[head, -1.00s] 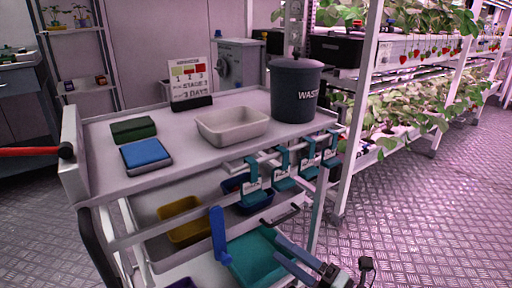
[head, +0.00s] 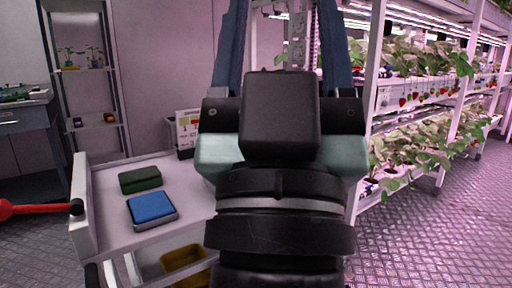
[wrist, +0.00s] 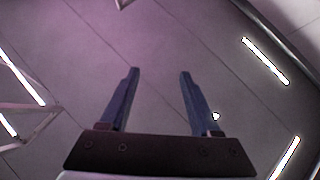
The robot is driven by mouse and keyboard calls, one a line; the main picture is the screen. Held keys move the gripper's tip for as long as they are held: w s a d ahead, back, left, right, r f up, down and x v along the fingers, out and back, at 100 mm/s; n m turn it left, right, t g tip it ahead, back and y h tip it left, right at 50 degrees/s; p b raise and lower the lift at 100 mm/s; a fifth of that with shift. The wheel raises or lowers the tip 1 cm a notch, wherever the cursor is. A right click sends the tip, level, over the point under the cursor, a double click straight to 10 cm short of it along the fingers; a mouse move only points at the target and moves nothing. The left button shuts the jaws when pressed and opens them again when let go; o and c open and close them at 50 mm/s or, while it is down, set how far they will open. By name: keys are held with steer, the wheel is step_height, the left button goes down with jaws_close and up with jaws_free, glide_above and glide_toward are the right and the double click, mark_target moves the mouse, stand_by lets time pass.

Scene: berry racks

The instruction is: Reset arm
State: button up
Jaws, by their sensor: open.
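My gripper (head: 283,25) rises in the middle of the head view, its two blue fingers parallel, spread wide and running out of the top edge. It is empty. In the wrist view the fingers (wrist: 159,74) stand apart with nothing between them, against a panelled surface with bright light strips, which looks like the ceiling. My wrist and gripper body cover the right part of the cart (head: 107,227) in the head view, hiding the bin and most of the tray seen earlier.
A sign (head: 186,131) stands behind. A yellow bin (head: 184,261) sits on the lower shelf. Plant racks (head: 420,110) stand right, with open floor (head: 440,235) before them. A red-handled bar (head: 35,209) is at left.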

step_height(320, 180, up, 38)
steer(key=s+a+y+p, duration=0.1)
steer(key=a+y+p, duration=0.1)
steer(key=p, duration=3.5)
steer(key=shift+s+n+p, duration=0.3)
steer(key=shift+p, duration=0.1)
steer(key=shift+r, duration=0.25)
steer(key=shift+c, duration=0.9)
steer(key=shift+s+f, duration=0.1)
steer(key=shift+c, duration=0.2)
